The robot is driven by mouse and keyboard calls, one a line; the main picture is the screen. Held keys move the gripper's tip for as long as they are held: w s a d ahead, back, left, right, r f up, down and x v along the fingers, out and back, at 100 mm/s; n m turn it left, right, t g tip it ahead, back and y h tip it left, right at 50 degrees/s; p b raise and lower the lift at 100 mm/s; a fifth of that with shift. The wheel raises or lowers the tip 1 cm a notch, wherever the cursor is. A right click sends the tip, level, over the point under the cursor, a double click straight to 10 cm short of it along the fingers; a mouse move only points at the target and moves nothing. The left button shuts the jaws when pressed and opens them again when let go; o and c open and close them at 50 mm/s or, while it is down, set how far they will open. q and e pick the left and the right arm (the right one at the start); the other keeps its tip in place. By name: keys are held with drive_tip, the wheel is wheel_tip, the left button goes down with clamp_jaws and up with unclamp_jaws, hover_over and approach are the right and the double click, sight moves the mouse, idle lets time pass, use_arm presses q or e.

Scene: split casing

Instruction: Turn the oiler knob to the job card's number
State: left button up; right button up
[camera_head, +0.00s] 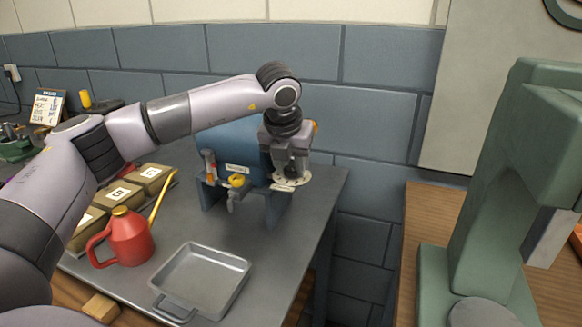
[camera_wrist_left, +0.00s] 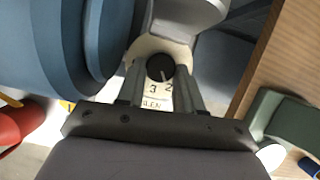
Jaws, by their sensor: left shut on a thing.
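The oiler knob (camera_wrist_left: 158,67) is small, round and black, on a pale dial plate (camera_wrist_left: 153,103) in the left wrist view. The digits 3 and 2 show below it; other markings are hidden. A light mark on the knob points down, roughly between 3 and 2. My left gripper (camera_head: 291,178) reaches down at the right end of the blue casing (camera_head: 232,150); in the left wrist view its fingers (camera_wrist_left: 160,75) are shut on the knob from both sides. The job card (camera_head: 47,107) stands at the far left; its writing is too small to read. My right gripper is not in view.
A red oil can (camera_head: 129,238) and boxes (camera_head: 131,195) stand left of the casing. A grey metal tray (camera_head: 203,275) lies in front on the dark table (camera_head: 290,250). A green machine (camera_head: 500,200) stands right, beyond a gap.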

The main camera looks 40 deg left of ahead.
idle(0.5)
use_arm(q)
drive_tip(key=o, duration=0.8)
drive_tip(key=shift+c, duration=0.2)
drive_tip(key=a+v, duration=0.1)
drive_tip(key=v, duration=0.6)
drive_tip(key=shift+d+r+b, duration=0.15)
drive_tip(key=shift+d+b, duration=0.2)
drive_tip(key=shift+d, duration=0.05)
drive_tip(key=shift+s, duration=0.1)
